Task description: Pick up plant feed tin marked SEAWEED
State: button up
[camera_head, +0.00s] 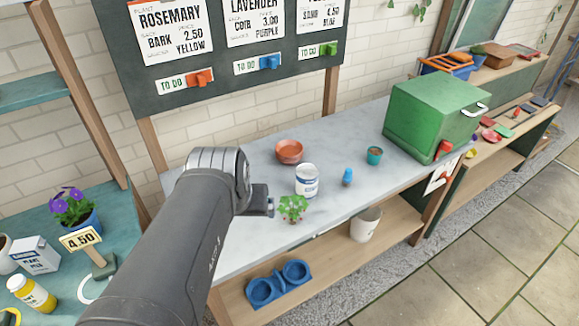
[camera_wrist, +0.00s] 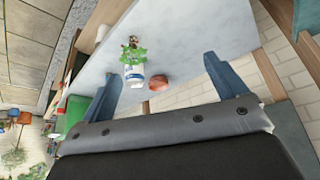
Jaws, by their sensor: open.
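A white tin with a blue band (camera_head: 307,182) stands upright on the grey-white worktop (camera_head: 240,235); its lettering is too small to read. The tin also shows in the wrist view (camera_wrist: 135,79), partly hidden by a green seedling (camera_wrist: 132,56). My gripper (camera_head: 266,201) is above the worktop, left of the tin in the head view. In the wrist view its two blue-grey fingers are wide apart and nothing is held between them (camera_wrist: 163,66).
The seedling (camera_head: 293,207) is close in front of the tin. A terracotta saucer (camera_head: 289,152) lies behind it, and a blue object (camera_head: 347,177) and a teal pot (camera_head: 375,156) are to its right. A green box (camera_head: 430,115) stands at the worktop's right end.

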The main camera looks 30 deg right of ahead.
jog(key=w+d+m, duration=0.2)
jog(key=w+d, duration=0.7)
jog(key=d, duration=0.3)
jog(key=g, duration=0.1)
send_near(306, 172)
jog(key=shift+m, duration=0.4)
jog(key=x, duration=0.7)
jog(key=shift+h, duration=0.3)
jog(key=shift+x, duration=3.1)
jog(key=shift+d, duration=0.1)
jog(key=c, duration=1.3)
